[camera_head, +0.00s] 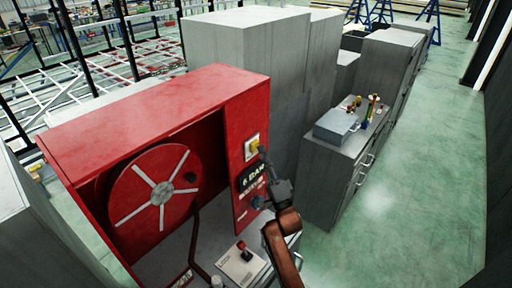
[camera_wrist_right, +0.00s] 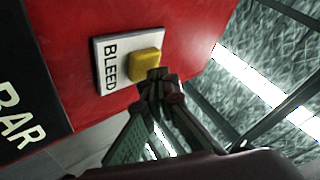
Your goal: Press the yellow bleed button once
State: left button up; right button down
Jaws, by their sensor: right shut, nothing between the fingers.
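The yellow bleed button (camera_head: 253,147) sits on a pale plate on the front post of a red cabinet (camera_head: 150,105). In the right wrist view the yellow button (camera_wrist_right: 143,64) stands out from a white plate (camera_wrist_right: 107,75) lettered BLEED. My right gripper (camera_head: 263,151) is shut and empty, its tips right at the button's lower right side. In the right wrist view my right gripper (camera_wrist_right: 155,76) covers the button's lower edge; I cannot tell whether it touches. My left gripper is not in view.
Below the button are a dark display (camera_head: 251,176) reading 6 BAR and a blue knob (camera_head: 258,201). A hose reel (camera_head: 150,190) fills the cabinet's left. A box with a red-topped lever (camera_head: 241,262) sits below. Grey cabinets (camera_head: 335,165) stand to the right; green floor beyond is clear.

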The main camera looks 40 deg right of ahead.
jog(key=shift+w+a, duration=0.15)
jog(key=shift+w, duration=0.3)
dwell(0.9)
jog(key=shift+s, duration=0.1)
jog(key=shift+s+d+p, duration=0.25)
jog(key=shift+s+p, duration=0.1)
jog(key=shift+s, duration=0.45)
jog(key=s, duration=0.1)
jog(key=s+d+p, duration=0.1)
jog(key=s, duration=0.2)
jog(key=shift+s+d, duration=0.25)
jog(key=shift+s, duration=0.15)
dwell(0.7)
